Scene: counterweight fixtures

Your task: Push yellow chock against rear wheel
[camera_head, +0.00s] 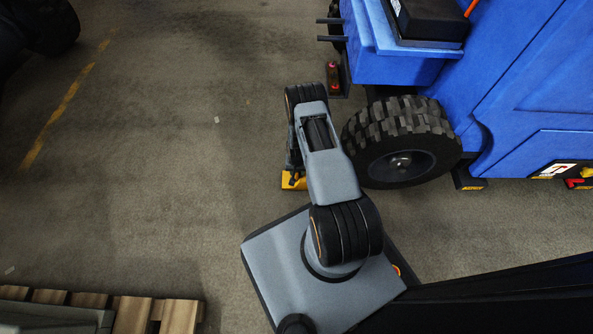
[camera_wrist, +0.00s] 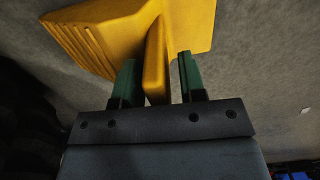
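The yellow chock (camera_head: 288,184) is on the floor left of the black rear wheel (camera_head: 392,122) of the blue vehicle. My arm hides much of it in the head view, so I cannot tell if it touches the wheel. In the wrist view, the chock (camera_wrist: 95,38) fills the top, with ridges on its left part and an upright fin. My gripper (camera_wrist: 157,60) has its two green fingers apart, one on each side of the fin. A gap shows between the fin and the right finger.
The blue vehicle (camera_head: 530,75) fills the upper right, with a small red item (camera_head: 332,76) near its left end. A wooden pallet (camera_head: 132,314) lies at the lower left. A dark round object (camera_head: 48,22) is at the upper left. The floor left of the chock is clear.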

